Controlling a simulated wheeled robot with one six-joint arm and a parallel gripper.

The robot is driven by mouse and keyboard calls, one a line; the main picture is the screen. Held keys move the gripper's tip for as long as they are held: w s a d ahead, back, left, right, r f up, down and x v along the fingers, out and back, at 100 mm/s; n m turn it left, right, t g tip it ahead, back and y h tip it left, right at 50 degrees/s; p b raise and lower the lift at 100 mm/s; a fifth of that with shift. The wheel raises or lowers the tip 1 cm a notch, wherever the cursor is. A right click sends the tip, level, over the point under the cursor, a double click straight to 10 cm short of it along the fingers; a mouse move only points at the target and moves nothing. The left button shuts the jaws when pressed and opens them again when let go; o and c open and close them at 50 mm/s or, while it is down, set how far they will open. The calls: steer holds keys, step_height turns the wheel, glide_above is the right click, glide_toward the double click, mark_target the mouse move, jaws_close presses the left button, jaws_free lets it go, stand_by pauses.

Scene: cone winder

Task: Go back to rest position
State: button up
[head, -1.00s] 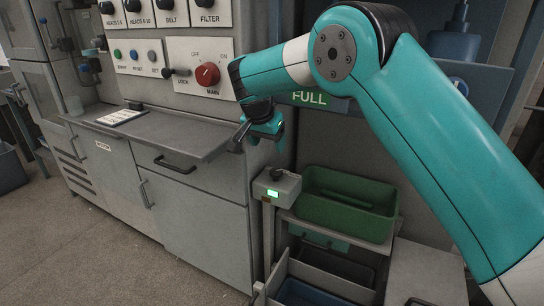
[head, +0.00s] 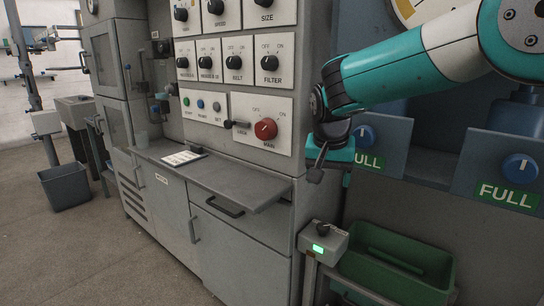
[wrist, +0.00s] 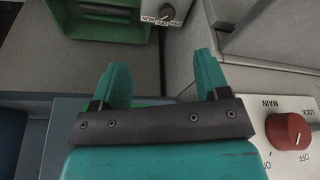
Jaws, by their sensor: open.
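My gripper (wrist: 160,85) is open and empty in the wrist view, its two teal fingers apart with nothing between them. In the head view my gripper (head: 318,165) hangs at the end of my teal arm, in front of the cabinet, right of the red main knob and above the small grey box with a green display. Its fingers are small and partly hidden there. The red main knob (head: 266,129) sits on its white plate and also shows at the right of the wrist view (wrist: 289,131).
A green bin (head: 395,262) stands below my gripper, beside the grey box (head: 322,243). Blue units with FULL labels (head: 505,178) are at the right.

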steer(key=s+r+n+g+y+p, duration=0.1)
steer(key=s+r+n+p, duration=0.1)
steer(key=s, duration=0.9)
steer(key=s+r+n+g+y+p, duration=0.1)
steer(key=s+n, duration=0.4)
steer(key=s, duration=0.6)
steer(key=s+r+n+g+y+p, duration=0.1)
steer(key=s+r+n+y+p, duration=0.2)
steer(key=s, duration=0.8)
step_height(320, 180, up, 2)
steer(key=shift+a+r+n+p, duration=0.25)
steer(key=shift+a+n+p, duration=0.1)
steer(key=shift+n+p, duration=0.15)
steer(key=shift+d, duration=0.1)
